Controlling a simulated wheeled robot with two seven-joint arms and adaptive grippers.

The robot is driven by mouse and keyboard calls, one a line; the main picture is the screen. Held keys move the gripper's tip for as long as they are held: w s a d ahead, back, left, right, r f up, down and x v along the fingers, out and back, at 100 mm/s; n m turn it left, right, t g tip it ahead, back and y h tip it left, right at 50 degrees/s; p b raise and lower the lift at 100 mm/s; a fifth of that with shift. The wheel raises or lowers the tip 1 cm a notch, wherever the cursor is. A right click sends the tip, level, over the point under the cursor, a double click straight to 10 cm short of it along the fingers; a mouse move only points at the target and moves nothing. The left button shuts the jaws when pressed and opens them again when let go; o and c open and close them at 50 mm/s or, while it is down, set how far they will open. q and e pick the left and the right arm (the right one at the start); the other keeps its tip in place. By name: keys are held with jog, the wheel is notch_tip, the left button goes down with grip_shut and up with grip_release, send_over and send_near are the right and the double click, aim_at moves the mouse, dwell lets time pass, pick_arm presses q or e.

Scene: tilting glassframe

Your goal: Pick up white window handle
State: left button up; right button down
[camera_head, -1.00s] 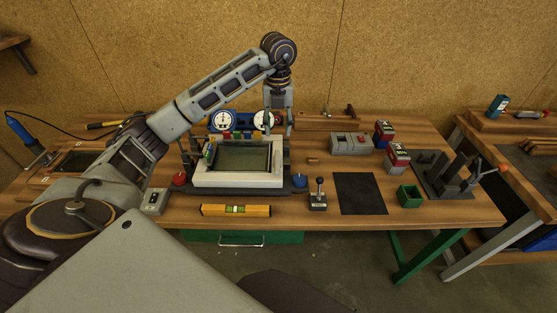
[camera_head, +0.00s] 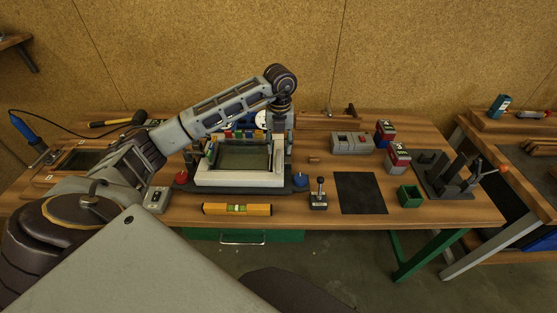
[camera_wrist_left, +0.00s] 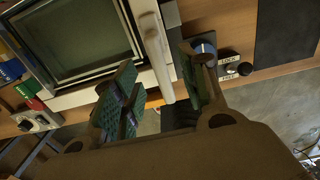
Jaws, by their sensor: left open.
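The white window handle (camera_wrist_left: 153,45) looks like a long pale bar along the edge of the white window frame (camera_wrist_left: 80,96) in the left wrist view. My left gripper (camera_wrist_left: 159,68) is open, with one green-padded finger on each side of the bar's line. I cannot tell whether the pads touch it. In the head view my left gripper (camera_head: 279,140) points down at the right rear of the window frame (camera_head: 240,179), and the handle is not clear there. My right gripper is not in view.
A yellow spirit level (camera_head: 237,209) lies in front of the frame.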

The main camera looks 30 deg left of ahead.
aim_at(279, 156)
pick_arm(q)
jog(key=shift+f, duration=0.5)
jog(key=shift+s+a+f+p, duration=0.15)
jog(key=shift+f+p, duration=0.4)
jog(key=shift+f, duration=0.65)
jog(key=shift+f+p, duration=0.3)
jog(key=shift+f, duration=1.1)
jog(key=shift+c, duration=0.4)
grip_shut()
